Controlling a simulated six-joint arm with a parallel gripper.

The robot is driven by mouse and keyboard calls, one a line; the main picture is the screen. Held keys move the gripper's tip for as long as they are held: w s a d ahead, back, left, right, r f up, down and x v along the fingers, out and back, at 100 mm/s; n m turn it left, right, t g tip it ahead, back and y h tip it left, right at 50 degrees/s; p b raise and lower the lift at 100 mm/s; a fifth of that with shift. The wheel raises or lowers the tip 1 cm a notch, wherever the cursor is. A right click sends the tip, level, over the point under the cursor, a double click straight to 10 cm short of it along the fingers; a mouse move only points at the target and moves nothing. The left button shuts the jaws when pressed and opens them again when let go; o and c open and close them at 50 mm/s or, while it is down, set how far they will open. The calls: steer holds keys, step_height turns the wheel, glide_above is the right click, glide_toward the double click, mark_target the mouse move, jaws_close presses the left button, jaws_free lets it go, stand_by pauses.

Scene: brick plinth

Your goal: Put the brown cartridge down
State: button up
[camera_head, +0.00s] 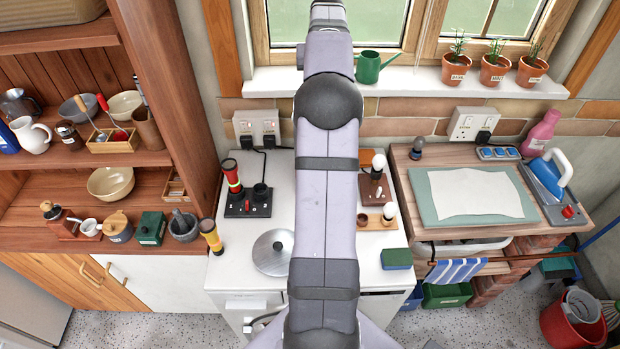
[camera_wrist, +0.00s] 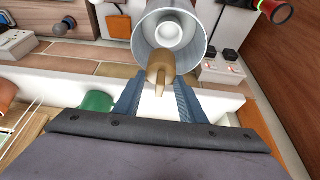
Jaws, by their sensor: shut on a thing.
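The brown cartridge (camera_wrist: 160,63) is a small tan-brown piece with a narrow pale tip, held between my fingertips in the wrist view. My gripper (camera_wrist: 158,88) is shut on it, with one blue-grey finger on each side. Behind the cartridge in that view is a grey, round open housing (camera_wrist: 143,38) with a white dome inside. I cannot tell whether the cartridge touches it. In the head view my arm hides the gripper and cartridge.
The white worktop (camera_head: 225,270) holds a silver disc (camera_head: 272,252), a torch (camera_head: 211,236), a black socket base (camera_head: 248,202), wooden holders (camera_head: 375,219) with white bulbs, and a green sponge block (camera_head: 396,259). A watering can (camera_head: 371,66) stands on the sill. Bare worktop shows at the front left.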

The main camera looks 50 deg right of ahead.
steer(key=s+d+r+m+b, duration=0.25)
steer(key=s+d+b, duration=0.25)
steer(key=s, duration=0.5)
steer(key=s+a+f+g+b, duration=0.1)
steer(key=s+a+f+b, duration=0.3)
steer(key=s+f, duration=0.3)
steer(key=s+a+f+n+y, duration=0.3)
steer(key=a+f+n, duration=0.5)
steer(key=a+n, duration=0.2)
steer(key=s+a+f+n+y+b, duration=0.1)
steer(key=s+a+f+n+y, duration=0.2)
steer(key=a+f+n, duration=0.5)
steer(key=a+n, duration=0.2)
steer(key=a, duration=0.2)
steer(key=shift+a+n+t+y, duration=0.3)
steer(key=shift+a+n+t, duration=0.05)
steer(key=shift+t, duration=0.05)
steer(key=shift+f+p, duration=0.85)
steer(key=shift+f, duration=4.15)
